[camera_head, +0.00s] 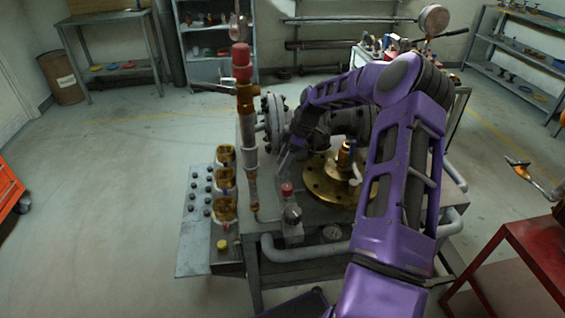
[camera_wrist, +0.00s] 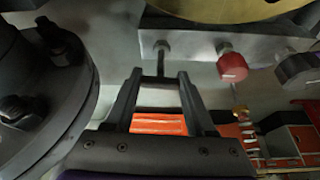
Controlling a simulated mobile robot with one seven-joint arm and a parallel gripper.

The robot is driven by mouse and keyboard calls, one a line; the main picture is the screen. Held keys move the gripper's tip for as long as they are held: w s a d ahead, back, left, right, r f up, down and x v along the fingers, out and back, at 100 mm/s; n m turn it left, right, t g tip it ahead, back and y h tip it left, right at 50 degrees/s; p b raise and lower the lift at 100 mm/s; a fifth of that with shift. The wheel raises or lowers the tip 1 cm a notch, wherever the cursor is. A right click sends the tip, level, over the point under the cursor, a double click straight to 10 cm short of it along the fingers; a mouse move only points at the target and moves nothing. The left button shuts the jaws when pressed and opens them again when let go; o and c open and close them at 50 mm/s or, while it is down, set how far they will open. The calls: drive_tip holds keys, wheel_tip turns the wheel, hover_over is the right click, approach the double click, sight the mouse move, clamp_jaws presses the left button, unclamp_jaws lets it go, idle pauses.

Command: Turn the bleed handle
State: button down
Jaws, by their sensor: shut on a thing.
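The bleed handle (camera_wrist: 161,62) appears to be the thin dark stem with a crossbar below a grey block (camera_wrist: 195,42) in the wrist view. My gripper (camera_wrist: 160,78) has its two fingers at either end of that crossbar, shut on it. In the head view my gripper (camera_head: 284,160) reaches down behind the red knob (camera_head: 287,188), beside the pipe flange; the handle is too small to make out there. The red knob also shows in the wrist view (camera_wrist: 232,67), right of the fingers and apart from them.
A grey bolted flange (camera_wrist: 62,95) is close on the left in the wrist view. A brass flange (camera_head: 328,182) lies right of my gripper. A tall red-capped pipe (camera_head: 245,110) and brass valves (camera_head: 225,182) stand left. A red table (camera_head: 540,245) is at right; the left floor is clear.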

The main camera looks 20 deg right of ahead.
drive_tip(key=shift+c, duration=1.2)
unclamp_jaws()
drive_tip(key=v, duration=1.7)
drive_tip(key=shift+r+p, duration=0.25)
drive_tip(key=shift+p, duration=0.1)
drive_tip(key=shift+d, duration=0.1)
